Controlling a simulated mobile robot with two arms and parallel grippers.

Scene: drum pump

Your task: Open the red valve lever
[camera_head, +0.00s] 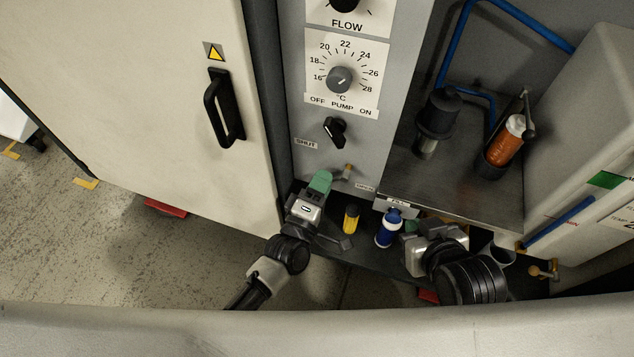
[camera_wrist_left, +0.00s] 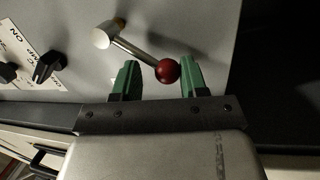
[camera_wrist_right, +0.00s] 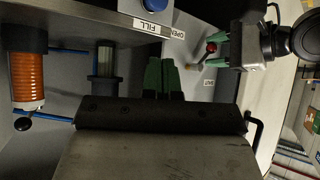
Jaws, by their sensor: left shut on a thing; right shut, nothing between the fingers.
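The red valve lever has a red ball knob (camera_wrist_left: 167,71) on a metal stem, shown in the left wrist view. Its brass-coloured pivot (camera_head: 348,169) is low on the grey panel in the head view. The stem points down and left from the pivot, between the SHUT label (camera_head: 305,143) and the OPEN label (camera_head: 365,187). My left gripper (camera_head: 320,182) is shut on the lever at the knob, its green fingers (camera_wrist_left: 158,77) on either side. The knob (camera_wrist_right: 211,47) also shows in the right wrist view. My right gripper (camera_wrist_right: 162,75) is shut and empty, below the FILL label (camera_wrist_right: 154,26).
A yellow item (camera_head: 351,218) and a blue-and-white item (camera_head: 388,228) stand between my grippers. A black knob (camera_head: 334,130) and a temperature dial (camera_head: 340,79) sit above the lever. An orange cylinder (camera_head: 503,142) is at right, a cabinet door handle (camera_head: 222,107) at left.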

